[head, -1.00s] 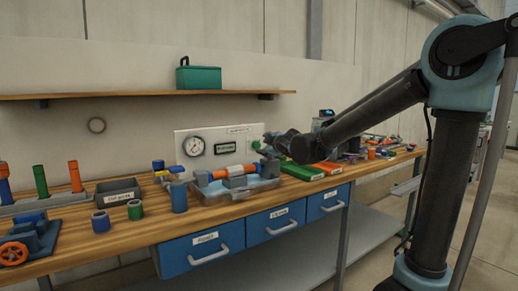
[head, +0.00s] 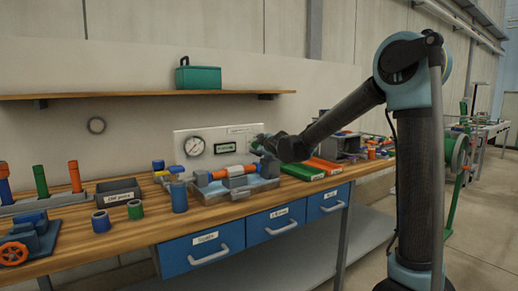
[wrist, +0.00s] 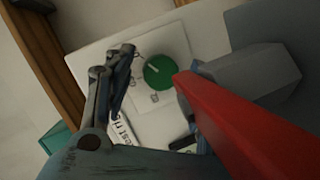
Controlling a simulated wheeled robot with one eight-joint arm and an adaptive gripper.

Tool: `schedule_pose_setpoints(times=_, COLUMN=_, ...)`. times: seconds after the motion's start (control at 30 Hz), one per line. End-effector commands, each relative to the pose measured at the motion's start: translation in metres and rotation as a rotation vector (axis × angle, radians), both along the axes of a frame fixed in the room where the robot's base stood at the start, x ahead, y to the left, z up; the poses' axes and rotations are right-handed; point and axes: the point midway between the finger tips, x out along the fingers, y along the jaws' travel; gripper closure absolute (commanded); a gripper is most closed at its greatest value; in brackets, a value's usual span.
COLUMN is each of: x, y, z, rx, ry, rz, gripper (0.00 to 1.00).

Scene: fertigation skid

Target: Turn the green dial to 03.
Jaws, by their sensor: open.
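The green dial (wrist: 158,72) is a round green disc with a pale pointer line, on a white panel (wrist: 185,50) in the wrist view. Small printed marks, too blurred to read, lie beside it. My gripper (wrist: 113,60) is open and empty, with its fingers just left of the dial in this view and no clear contact. In the head view my gripper (head: 263,146) is at the right end of the panel (head: 184,137) and largely hides the dial there.
In the wrist view, a red bar (wrist: 245,125) and a grey block (wrist: 255,78) stand close right of the dial. The panel also bears a gauge (head: 194,146) and a dark display (head: 225,148). A tray with an orange-ended pipe (head: 237,171) lies below the panel.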

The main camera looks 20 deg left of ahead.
Motion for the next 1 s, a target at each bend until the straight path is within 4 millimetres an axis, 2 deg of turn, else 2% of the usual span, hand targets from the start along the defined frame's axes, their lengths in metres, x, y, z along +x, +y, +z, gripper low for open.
schedule_pose_setpoints(times=0.17, x=-0.0001, y=-0.0001, z=0.0, rx=0.0, ry=0.0, rz=0.0, gripper=0.48)
schedule_pose_setpoints(times=0.37, x=-0.0002, y=0.0, z=0.0001, rx=0.0, ry=0.0, rz=0.0, gripper=0.91)
schedule_pose_setpoints(times=0.67, x=-0.0003, y=0.0003, z=-0.0002, rx=-0.018, ry=-0.021, rz=0.001, gripper=0.93)
schedule_pose_setpoints(times=1.0, x=-0.0011, y=0.0011, z=-0.0016, rx=-0.124, ry=-0.145, rz=0.001, gripper=0.93)
